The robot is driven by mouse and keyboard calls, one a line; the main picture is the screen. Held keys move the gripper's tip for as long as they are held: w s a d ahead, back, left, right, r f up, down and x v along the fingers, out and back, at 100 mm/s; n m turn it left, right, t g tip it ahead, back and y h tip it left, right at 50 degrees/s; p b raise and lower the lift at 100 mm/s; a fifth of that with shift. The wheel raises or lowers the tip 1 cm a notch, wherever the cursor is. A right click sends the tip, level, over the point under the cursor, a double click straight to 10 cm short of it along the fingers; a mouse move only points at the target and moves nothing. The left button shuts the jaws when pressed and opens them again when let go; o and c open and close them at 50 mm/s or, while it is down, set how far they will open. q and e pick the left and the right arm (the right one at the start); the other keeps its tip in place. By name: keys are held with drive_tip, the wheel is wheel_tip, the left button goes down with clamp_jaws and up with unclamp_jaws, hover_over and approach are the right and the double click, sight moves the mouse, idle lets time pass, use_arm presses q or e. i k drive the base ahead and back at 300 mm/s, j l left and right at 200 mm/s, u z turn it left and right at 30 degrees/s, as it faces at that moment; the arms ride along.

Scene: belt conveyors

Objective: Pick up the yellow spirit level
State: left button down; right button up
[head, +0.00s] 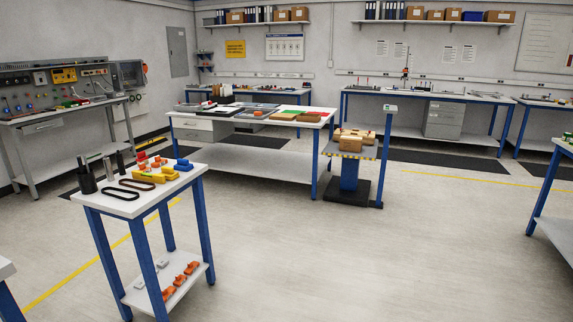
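A long yellow bar-shaped object (149,177), which looks like the spirit level, lies on the white top of a small blue-legged table (150,203) at the front left. Its right end is close to another yellow piece (170,174), and I cannot tell at this size whether they touch. Neither of my grippers is in view.
The small table also holds black belt loops (122,192), dark cylinders (87,180), a blue part (183,165) and red-orange parts. Orange parts (181,279) lie on its lower shelf. A long workbench (250,158) stands behind. Open floor (340,260) lies to the right.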

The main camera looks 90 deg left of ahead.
sight(136, 174)
drive_tip(key=u, duration=3.75)
drive_tip(key=i, duration=0.95)
drive_tip(key=u, duration=0.05)
